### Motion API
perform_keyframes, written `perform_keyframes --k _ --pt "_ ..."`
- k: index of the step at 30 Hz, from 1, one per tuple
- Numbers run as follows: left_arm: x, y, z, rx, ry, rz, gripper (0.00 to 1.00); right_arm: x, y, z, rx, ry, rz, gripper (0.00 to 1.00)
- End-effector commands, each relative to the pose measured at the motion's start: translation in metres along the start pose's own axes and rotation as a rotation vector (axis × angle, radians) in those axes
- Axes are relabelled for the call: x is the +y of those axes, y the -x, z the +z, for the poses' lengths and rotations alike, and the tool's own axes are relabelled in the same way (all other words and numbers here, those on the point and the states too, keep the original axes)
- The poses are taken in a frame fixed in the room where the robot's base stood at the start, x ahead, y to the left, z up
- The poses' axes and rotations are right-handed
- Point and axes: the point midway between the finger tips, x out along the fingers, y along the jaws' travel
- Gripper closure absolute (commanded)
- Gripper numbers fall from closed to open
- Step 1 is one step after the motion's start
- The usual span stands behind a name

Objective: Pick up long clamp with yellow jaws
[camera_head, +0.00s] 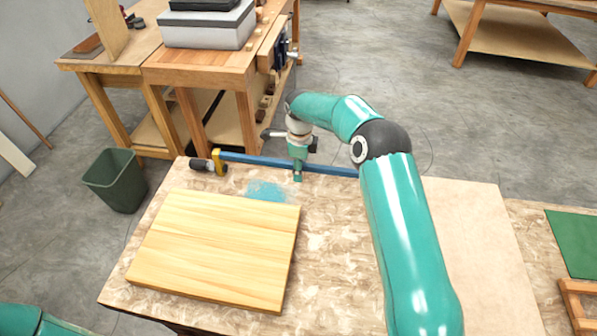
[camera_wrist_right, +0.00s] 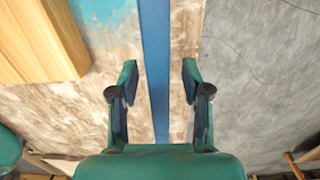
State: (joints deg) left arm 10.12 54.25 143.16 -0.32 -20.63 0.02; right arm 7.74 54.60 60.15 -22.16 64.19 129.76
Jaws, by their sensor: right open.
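The long clamp (camera_head: 243,158) lies along the far edge of the worktable. It has a blue bar, a yellow jaw (camera_head: 219,161) and a dark handle at its left end. Its right end is hidden behind my right arm. My right gripper (camera_head: 298,175) is over the bar, pointing down. In the right wrist view the open fingers of my right gripper (camera_wrist_right: 160,75) stand on either side of the blue bar (camera_wrist_right: 156,40), with a gap on both sides. Only a teal piece of my left arm shows at the bottom left of the head view; its gripper is out of sight.
A thick light wooden board (camera_head: 218,245) lies on the worktable (camera_head: 335,260) in front of the clamp. A blue patch (camera_head: 266,190) marks the tabletop between them. A green bin (camera_head: 116,181) stands on the floor at left. A wooden workbench (camera_head: 205,65) stands behind.

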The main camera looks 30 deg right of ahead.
Motion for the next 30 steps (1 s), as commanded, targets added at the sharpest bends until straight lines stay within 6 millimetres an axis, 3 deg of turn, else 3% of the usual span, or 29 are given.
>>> perform_keyframes --k 4,12,23,30 --pt "0.000 0.001 0.000 0.000 0.000 0.000 1.00 0.000 0.001 0.000 0.000 0.000 0.000 0.55" --pt "0.000 0.001 0.000 0.000 0.000 0.000 1.00 0.000 0.001 0.000 0.000 0.001 0.000 1.00" --pt "0.001 0.002 0.000 0.000 0.000 0.000 1.00 -0.001 0.004 0.001 -0.002 0.001 -0.003 1.00" --pt "0.003 0.009 0.000 0.000 0.000 0.000 1.00 -0.001 0.018 0.001 -0.002 0.001 -0.004 1.00"
